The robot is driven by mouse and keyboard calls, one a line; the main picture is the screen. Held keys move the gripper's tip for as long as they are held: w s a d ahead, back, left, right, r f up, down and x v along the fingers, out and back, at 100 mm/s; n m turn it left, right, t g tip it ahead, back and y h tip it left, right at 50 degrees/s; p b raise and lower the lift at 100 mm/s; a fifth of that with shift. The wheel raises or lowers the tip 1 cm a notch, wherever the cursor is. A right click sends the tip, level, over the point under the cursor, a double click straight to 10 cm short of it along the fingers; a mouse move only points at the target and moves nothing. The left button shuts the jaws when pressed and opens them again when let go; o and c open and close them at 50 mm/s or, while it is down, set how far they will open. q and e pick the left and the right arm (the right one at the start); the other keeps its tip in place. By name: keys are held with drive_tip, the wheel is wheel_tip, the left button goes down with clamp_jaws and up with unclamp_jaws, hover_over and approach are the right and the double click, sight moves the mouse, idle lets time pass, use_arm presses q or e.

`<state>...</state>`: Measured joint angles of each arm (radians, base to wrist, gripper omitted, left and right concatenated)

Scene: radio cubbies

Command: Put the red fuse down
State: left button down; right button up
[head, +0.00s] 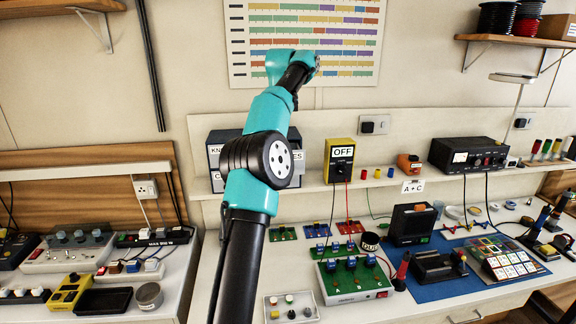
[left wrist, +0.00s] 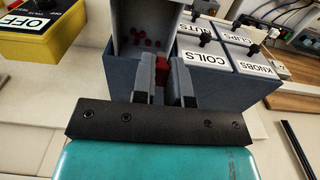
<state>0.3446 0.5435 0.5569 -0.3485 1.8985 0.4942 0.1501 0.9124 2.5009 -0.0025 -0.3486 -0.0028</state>
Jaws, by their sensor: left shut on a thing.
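In the left wrist view my left gripper (left wrist: 161,78) is shut on the red fuse (left wrist: 161,68), a small red piece mostly hidden between the two grey fingers. The fingers are at an open compartment (left wrist: 121,70) of the grey cubby box; whether the fuse touches anything there I cannot tell. Several small red pieces (left wrist: 149,42) lie inside that compartment. In the head view the cubby box (head: 216,150) stands on the shelf, partly behind my left arm, with "ES" showing on a label. My left gripper is hidden in that view. My right gripper is not in view.
Beside the open compartment are lidded ones marked COILS (left wrist: 206,58) and KNOBS (left wrist: 256,68). The yellow OFF box (head: 341,160) stands right of the cubby box. A green switch board (head: 340,294) and a black radio (head: 411,224) are on the bench below.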

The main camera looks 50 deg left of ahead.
use_arm(q)
drive_tip(key=shift+f, duration=0.1)
drive_tip(key=shift+f, duration=3.05)
drive_tip(key=shift+f, duration=1.85)
drive_tip(key=shift+f, duration=0.6)
drive_tip(key=c, duration=1.4)
unclamp_jaws()
drive_tip(key=shift+r, duration=0.1)
